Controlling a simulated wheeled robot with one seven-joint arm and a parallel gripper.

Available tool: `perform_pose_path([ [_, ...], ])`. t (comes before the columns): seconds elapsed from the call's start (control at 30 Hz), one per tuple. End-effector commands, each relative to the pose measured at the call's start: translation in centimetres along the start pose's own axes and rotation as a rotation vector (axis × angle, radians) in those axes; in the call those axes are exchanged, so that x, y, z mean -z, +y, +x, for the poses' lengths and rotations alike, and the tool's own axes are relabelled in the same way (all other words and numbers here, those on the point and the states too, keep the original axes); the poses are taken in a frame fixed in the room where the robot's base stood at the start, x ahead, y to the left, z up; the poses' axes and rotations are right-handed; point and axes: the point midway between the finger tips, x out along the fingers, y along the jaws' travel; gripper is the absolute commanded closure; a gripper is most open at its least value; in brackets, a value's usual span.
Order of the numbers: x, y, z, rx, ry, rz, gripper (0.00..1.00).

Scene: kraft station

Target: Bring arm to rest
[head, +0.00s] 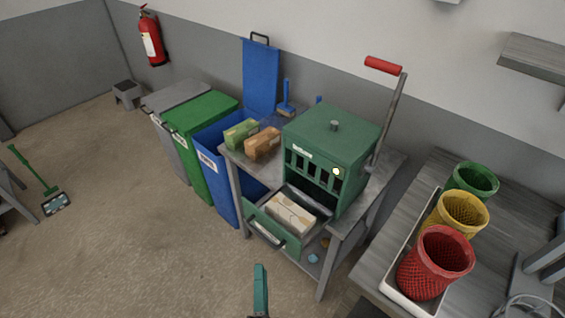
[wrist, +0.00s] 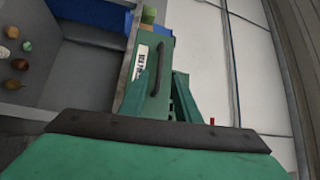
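My gripper (head: 260,290) shows at the bottom edge of the head view as an upright teal finger, over the floor in front of the workbench and apart from everything there. In the wrist view the two teal fingers of my gripper (wrist: 161,78) stand apart with nothing held between them. Beyond them is a green panel with a dark handle (wrist: 153,75) and a white label. Most of my arm is out of sight.
The green press (head: 333,150) stands on the workbench, its drawer (head: 270,232) pulled open with a pale block (head: 290,215) inside. Bins stand left of it, including a green bin (head: 205,115). Red (head: 437,262), yellow and green baskets stand at right. Floor at left is mostly clear.

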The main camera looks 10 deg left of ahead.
Motion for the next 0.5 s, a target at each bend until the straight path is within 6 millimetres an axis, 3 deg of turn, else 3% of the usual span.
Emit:
perform_pose_path([
  [0.23,1.0,0.1,-1.4,-0.014,0.01,-0.079,0.71],
  [0.5,5.0,-0.4,-9.3,-0.124,0.031,-0.548,0.71],
])
